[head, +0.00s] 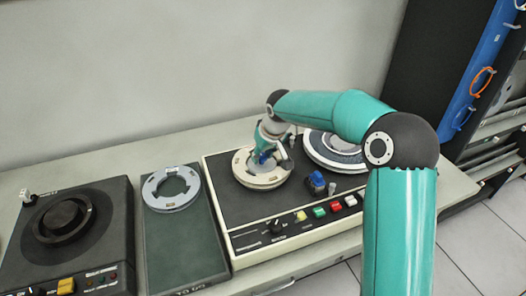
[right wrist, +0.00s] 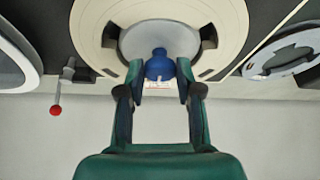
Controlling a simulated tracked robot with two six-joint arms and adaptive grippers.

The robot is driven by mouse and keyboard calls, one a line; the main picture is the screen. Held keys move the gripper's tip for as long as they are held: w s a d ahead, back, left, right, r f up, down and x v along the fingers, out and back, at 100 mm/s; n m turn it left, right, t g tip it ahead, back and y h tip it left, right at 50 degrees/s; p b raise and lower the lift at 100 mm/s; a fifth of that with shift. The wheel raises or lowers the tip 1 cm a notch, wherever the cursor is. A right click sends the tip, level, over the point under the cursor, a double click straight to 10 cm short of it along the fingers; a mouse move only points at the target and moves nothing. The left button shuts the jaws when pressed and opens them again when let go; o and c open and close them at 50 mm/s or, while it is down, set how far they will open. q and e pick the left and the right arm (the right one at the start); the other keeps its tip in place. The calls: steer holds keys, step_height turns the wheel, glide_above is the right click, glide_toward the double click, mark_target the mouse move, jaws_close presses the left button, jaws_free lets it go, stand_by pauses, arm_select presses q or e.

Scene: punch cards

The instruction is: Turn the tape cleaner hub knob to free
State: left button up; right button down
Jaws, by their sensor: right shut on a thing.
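The tape cleaner (head: 228,215) is a black-topped, cream-sided machine with a row of buttons on its front. A cream reel (head: 243,179) sits around its left hub. The blue hub knob (head: 264,158) is at the reel's middle; it also shows in the right wrist view (right wrist: 158,66). My right gripper (head: 270,152) reaches down over this hub. In the right wrist view its two fingers (right wrist: 160,78) are on either side of the knob, shut on it. The fingers partly hide the knob, and its pointing direction cannot be told. My left gripper is out of view.
A second reel (head: 322,153) sits at the machine's right, partly behind my arm. A blue knob (head: 317,182) stands near the front buttons. A grey ring (head: 172,188) lies on a dark panel to the left. A black device (head: 110,235) stands farther left. A red-tipped lever (right wrist: 55,110) is near the reel.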

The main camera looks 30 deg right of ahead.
steer(key=n, duration=0.1)
steer(key=n+y+p, duration=0.1)
steer(key=n, duration=0.1)
steer(key=shift+d+r+n+y, duration=0.1)
steer(key=shift+d+n+y, duration=0.05)
steer(key=shift+n+y, duration=0.15)
steer(key=shift+w+d+n+g+y+p, duration=0.1)
steer(key=shift+n+g+y+p, duration=0.4)
steer(key=shift+n, duration=1.2)
steer(key=c, duration=0.8)
jaws_free()
steer(key=shift+o, duration=0.2)
steer(key=v, duration=1.1)
steer(key=shift+s+d+r, duration=0.15)
steer(key=shift+s+r, duration=0.1)
steer(key=shift+r, duration=0.05)
